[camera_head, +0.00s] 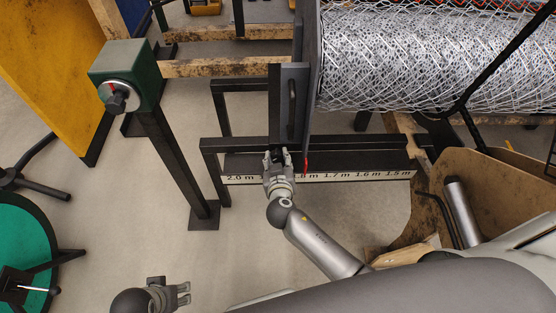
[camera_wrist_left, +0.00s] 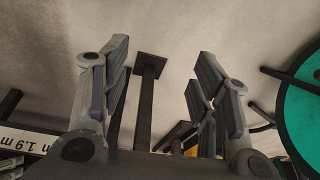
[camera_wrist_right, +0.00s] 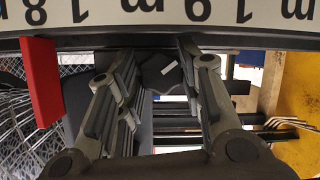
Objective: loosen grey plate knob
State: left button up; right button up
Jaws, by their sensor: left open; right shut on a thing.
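The grey plate (camera_head: 287,118) stands upright beside the wire mesh roll, with a dark handle slot on its face. My right gripper (camera_head: 277,156) is at the plate's lower end, just above the ruler. In the right wrist view its fingers (camera_wrist_right: 157,72) are around a black knob (camera_wrist_right: 160,74) with a small white mark. The gripper is shut on this knob, which is mostly hidden in the head view. My left gripper (camera_head: 184,294) is low at the left of the head view, away from the plate. Its fingers (camera_wrist_left: 160,85) are spread and empty above the floor.
A white ruler (camera_head: 350,176) runs below the plate, with a red pointer (camera_head: 306,163) beside it. A wire mesh roll (camera_head: 420,60) fills the upper right. A green box on a post (camera_head: 124,70) stands left. A green round table (camera_head: 22,245) is at lower left.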

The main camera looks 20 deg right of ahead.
jog(key=shift+n+h, duration=0.5)
pick_arm(q)
notch_tip(320, 180, up, 2)
jog(key=shift+r, duration=0.2)
pick_arm(e)
jog(key=o, duration=1)
pick_arm(q)
jog(key=shift+w, duration=0.1)
pick_arm(e)
jog(key=v, duration=1.2)
jog(key=shift+r, duration=0.15)
